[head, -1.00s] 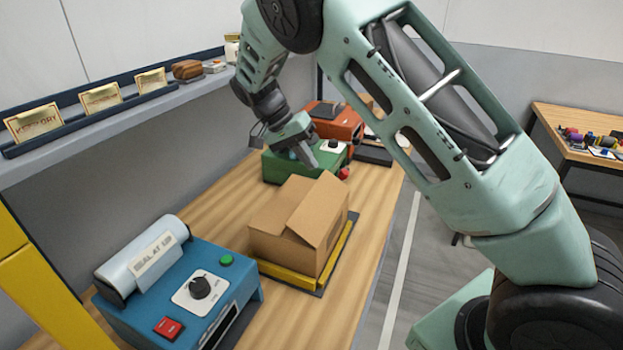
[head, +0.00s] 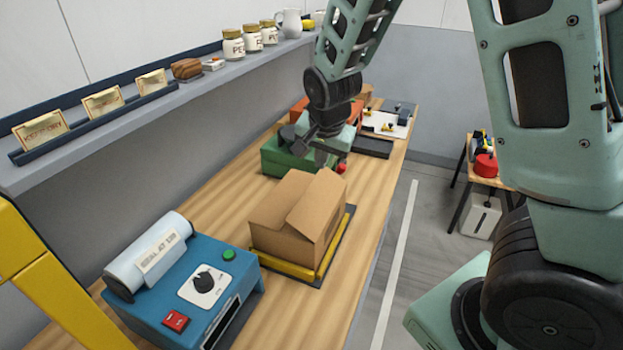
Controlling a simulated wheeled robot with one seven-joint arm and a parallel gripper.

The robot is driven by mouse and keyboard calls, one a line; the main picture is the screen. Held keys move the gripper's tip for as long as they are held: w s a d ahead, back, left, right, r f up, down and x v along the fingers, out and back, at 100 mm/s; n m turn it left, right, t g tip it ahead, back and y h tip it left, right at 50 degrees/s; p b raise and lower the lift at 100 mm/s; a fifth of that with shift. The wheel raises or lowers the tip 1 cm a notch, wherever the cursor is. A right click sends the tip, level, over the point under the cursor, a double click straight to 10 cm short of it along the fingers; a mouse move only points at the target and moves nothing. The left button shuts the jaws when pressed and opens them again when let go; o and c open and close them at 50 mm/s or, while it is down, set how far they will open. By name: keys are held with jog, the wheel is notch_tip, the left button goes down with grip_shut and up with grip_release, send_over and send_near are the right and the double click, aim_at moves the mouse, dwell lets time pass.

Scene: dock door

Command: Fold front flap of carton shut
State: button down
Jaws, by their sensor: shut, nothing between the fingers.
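The brown cardboard carton (head: 284,236) sits on a dark mat with yellow edging (head: 338,243) on the wooden bench. Two top flaps show, a left one (head: 280,197) and a right one (head: 316,205); the right one stands tilted up at the side. I cannot tell which flap is the front one. My gripper (head: 310,158) is beyond the carton, above the green machine, pointing down. Its fingers are shut and empty, apart from the carton as far as this view shows.
A blue sealing machine (head: 200,290) stands nearer on the bench. A shelf (head: 120,130) with cards and jars (head: 233,45) runs along the left wall. Bare bench lies left of the carton.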

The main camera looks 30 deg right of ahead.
aim_at(308, 189)
jog(key=p+x, duration=0.1)
jog(key=x, duration=0.4)
jog(key=a+p+x, duration=0.1)
jog(key=x, duration=0.1)
jog(key=shift+w+f+p, duration=0.15)
jog(key=shift+w+p, duration=0.1)
jog(key=shift+p, duration=0.05)
jog(key=shift+w+a+f, duration=0.15)
jog(key=shift+w+f, duration=0.15)
jog(key=shift+f, duration=0.35)
jog(key=shift+w+a+f+g+h+p, duration=0.35)
jog(key=shift+a+f+g+h, duration=0.05)
jog(key=shift+g, duration=0.1)
jog(key=f+b, duration=0.1)
jog(key=w+a+f+b, duration=0.1)
jog(key=b, duration=0.1)
jog(key=shift+w+f, duration=0.3)
jog(key=shift+r, duration=0.15)
